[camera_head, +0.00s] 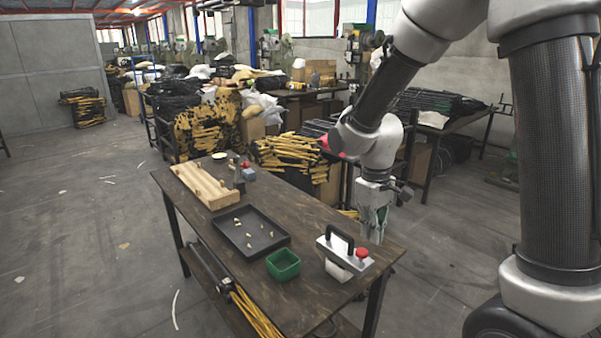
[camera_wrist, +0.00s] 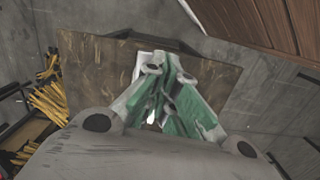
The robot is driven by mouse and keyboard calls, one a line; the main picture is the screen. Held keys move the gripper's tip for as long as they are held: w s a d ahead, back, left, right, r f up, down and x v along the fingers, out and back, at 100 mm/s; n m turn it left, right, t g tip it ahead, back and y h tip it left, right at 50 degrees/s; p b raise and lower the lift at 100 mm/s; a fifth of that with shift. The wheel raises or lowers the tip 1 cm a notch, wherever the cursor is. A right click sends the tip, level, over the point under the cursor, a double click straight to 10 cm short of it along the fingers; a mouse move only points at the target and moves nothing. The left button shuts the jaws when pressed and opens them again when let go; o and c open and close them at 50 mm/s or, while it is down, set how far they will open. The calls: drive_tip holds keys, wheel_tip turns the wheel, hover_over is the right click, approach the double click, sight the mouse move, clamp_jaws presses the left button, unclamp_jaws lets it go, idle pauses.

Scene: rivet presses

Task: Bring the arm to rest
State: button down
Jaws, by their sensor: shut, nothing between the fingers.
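My gripper (camera_head: 373,228) hangs pointing down at the right end of the dark wooden table (camera_head: 316,215), behind the press with a red button (camera_head: 345,258). Its fingers are shut and empty. In the wrist view the closed green-and-grey fingers (camera_wrist: 152,118) point at the brown tabletop (camera_wrist: 95,75). My arm reaches in from the upper right, bent at the elbow. Whether the fingertips touch the table cannot be told.
On the table are a black tray (camera_head: 276,240) with several small pieces, a green bin (camera_head: 283,264), a wooden block rack (camera_head: 206,183) and a small device with a red top (camera_head: 246,171). Yellow-and-black bundles (camera_head: 288,151) stand behind the table. Open floor lies left.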

drive_tip(key=s+d+r+m+t, duration=0.5)
drive_tip(key=s+d+r+m, duration=0.1)
drive_tip(key=s+d+r, duration=0.8)
drive_tip(key=s+v, duration=0.1)
drive_tip(key=v, duration=0.4)
